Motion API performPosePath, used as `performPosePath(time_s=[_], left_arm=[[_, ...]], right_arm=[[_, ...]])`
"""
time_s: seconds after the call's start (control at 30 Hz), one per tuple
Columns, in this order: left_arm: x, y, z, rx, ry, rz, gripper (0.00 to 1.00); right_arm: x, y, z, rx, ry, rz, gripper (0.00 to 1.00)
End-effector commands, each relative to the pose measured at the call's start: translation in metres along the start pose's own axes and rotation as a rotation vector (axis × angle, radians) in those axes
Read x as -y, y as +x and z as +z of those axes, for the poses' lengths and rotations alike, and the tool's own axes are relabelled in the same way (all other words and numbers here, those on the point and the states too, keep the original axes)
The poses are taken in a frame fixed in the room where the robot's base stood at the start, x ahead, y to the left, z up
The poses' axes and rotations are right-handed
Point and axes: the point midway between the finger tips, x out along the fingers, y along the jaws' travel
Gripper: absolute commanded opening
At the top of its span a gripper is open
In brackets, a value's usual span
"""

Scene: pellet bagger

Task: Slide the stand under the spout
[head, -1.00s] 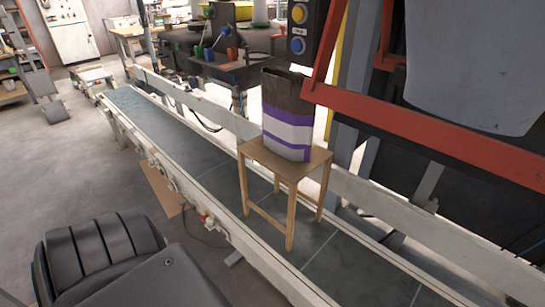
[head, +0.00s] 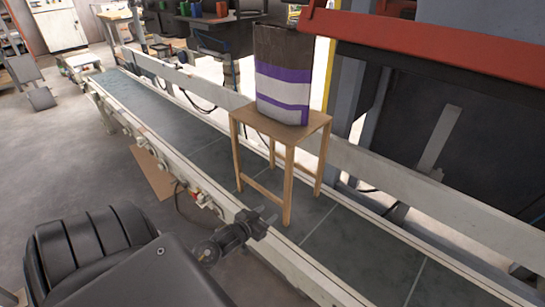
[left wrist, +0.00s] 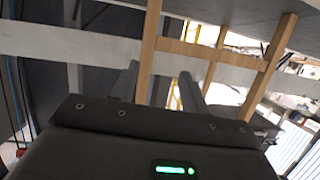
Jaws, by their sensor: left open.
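The stand (head: 247,115) is a small wooden stool with its legs on the dark conveyor belt. A dark bag with white and purple bands (head: 284,80) stands upright on its top. My left gripper (head: 268,217) is open, low by the stand's nearest leg. In the left wrist view, the open fingers (left wrist: 160,88) point at the stand, and a wooden leg (left wrist: 149,45) shows in the gap between them; I cannot tell whether it is between the fingers or beyond them. The spout cannot be made out. My right gripper is not in view.
The conveyor belt (head: 202,150) runs from far left to near right, between a pale near rail (head: 297,262) and a pale far rail (head: 395,180). A red frame bar (head: 420,38) crosses the upper right. The belt right of the stand is clear.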

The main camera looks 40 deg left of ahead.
Motion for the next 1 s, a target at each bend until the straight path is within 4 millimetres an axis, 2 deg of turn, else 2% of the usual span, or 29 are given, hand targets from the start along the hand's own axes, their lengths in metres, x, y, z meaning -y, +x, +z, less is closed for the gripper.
performPosePath(time_s=[0.03,0.1,0.2,0.3,0.43,0.77,0.87,1.0], left_arm=[[0.000,0.001,-0.026,-0.073,-0.004,0.014,0.45],[-0.002,-0.003,-0.062,-0.155,-0.012,0.033,0.45],[-0.005,-0.011,-0.100,-0.238,-0.020,0.056,0.45],[-0.008,-0.017,-0.121,-0.286,-0.024,0.072,0.45],[-0.009,-0.021,-0.132,-0.307,-0.027,0.079,0.45],[-0.010,-0.019,-0.133,-0.307,-0.027,0.079,0.45],[-0.010,-0.013,-0.135,-0.308,-0.027,0.079,0.45],[-0.011,0.004,-0.141,-0.310,-0.027,0.079,0.45]], right_arm=[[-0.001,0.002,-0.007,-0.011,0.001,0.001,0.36],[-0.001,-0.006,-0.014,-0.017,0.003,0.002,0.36],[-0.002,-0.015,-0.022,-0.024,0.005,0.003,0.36],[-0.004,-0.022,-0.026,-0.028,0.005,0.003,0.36],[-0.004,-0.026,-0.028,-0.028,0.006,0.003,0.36],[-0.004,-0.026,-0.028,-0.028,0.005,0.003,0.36],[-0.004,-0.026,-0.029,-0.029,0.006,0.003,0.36],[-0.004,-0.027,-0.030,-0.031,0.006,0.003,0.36]])
